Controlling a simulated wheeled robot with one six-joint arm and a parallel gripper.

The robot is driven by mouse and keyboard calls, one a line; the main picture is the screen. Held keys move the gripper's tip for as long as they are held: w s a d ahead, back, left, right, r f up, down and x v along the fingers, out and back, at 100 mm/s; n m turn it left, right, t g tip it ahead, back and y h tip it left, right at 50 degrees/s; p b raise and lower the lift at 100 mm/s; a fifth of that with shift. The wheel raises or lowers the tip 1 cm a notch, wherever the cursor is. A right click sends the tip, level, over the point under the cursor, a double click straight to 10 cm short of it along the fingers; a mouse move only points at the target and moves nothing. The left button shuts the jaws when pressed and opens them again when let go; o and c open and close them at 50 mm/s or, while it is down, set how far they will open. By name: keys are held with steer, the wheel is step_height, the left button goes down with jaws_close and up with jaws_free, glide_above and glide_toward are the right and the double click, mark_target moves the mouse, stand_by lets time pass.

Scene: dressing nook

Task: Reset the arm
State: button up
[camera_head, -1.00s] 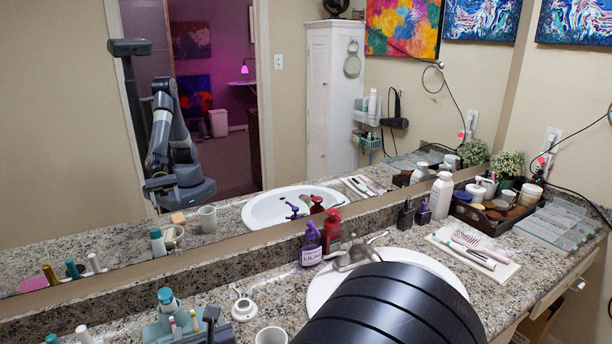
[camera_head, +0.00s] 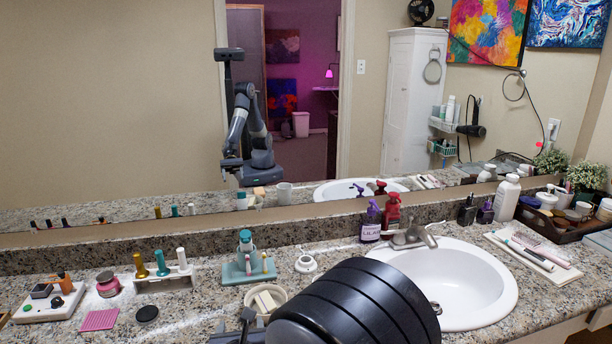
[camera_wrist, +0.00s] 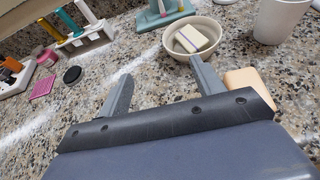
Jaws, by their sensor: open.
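My gripper (camera_wrist: 160,90) is open and empty in the wrist view, its two grey fingers spread above the granite counter. A bowl (camera_wrist: 213,34) holding a pale striped bar (camera_wrist: 192,38) lies just beyond the right finger. A peach-coloured block (camera_wrist: 246,82) sits on the counter beside the right finger, partly hidden by my gripper. In the head view my dark arm covers the front middle of the counter, and only part of my gripper (camera_head: 236,328) shows at the bottom edge. The mirror also reflects my arm.
A white cup (camera_wrist: 282,18) stands right of the bowl. A teal stand (camera_head: 247,268), a white bottle holder (camera_head: 163,279) and a pink pad (camera_head: 100,319) lie to the left. The sink (camera_head: 480,290), soap bottles (camera_head: 370,222) and a tray (camera_head: 553,226) are to the right.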

steer(key=f, duration=0.2)
steer(key=f+b, duration=0.1)
steer(key=f, duration=0.5)
steer(key=shift+w+f, duration=0.1)
steer(key=shift+w, duration=0.2)
steer(key=shift+s+f, duration=0.15)
steer(key=shift+s, duration=0.15)
steer(key=shift+d+b+v, duration=0.1)
steer(key=shift+b+v, duration=0.05)
steer(key=shift+v, duration=1)
steer(key=shift+d+b+v, duration=0.15)
steer(key=shift+v, duration=1.05)
steer(key=shift+w, duration=0.1)
